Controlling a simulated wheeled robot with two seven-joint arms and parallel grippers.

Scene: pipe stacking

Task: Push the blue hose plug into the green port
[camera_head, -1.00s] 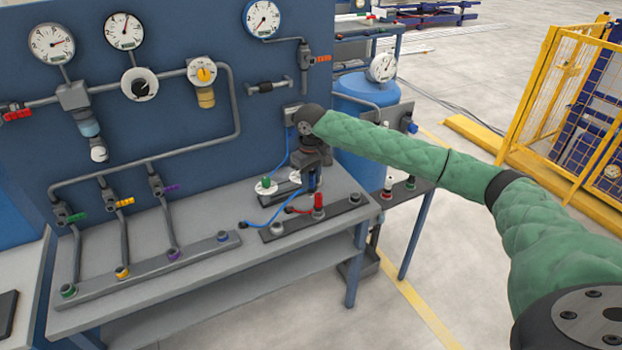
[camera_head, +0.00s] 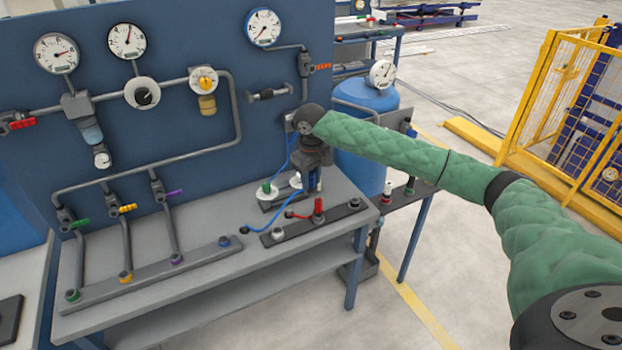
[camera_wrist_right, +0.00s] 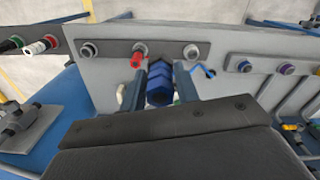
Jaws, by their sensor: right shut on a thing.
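My right gripper (camera_head: 315,183) hangs over the rear right of the bench, its fingers partly hidden by the wrist. In the right wrist view my right gripper (camera_wrist_right: 160,90) is shut on the blue hose plug (camera_wrist_right: 160,85), held between its two fingers. A blue hose (camera_head: 272,220) runs from the bench up toward the gripper. A green-topped fitting (camera_head: 267,187) stands on a white disc left of the gripper. My left gripper is out of view.
A short dark strip (camera_head: 345,212) with a red plug (camera_head: 318,206) lies in front of the gripper. Yellow (camera_head: 125,276), purple (camera_head: 176,258) and blue (camera_head: 224,241) ports share the long strip (camera_head: 150,271). The panel with gauges and pipes stands behind.

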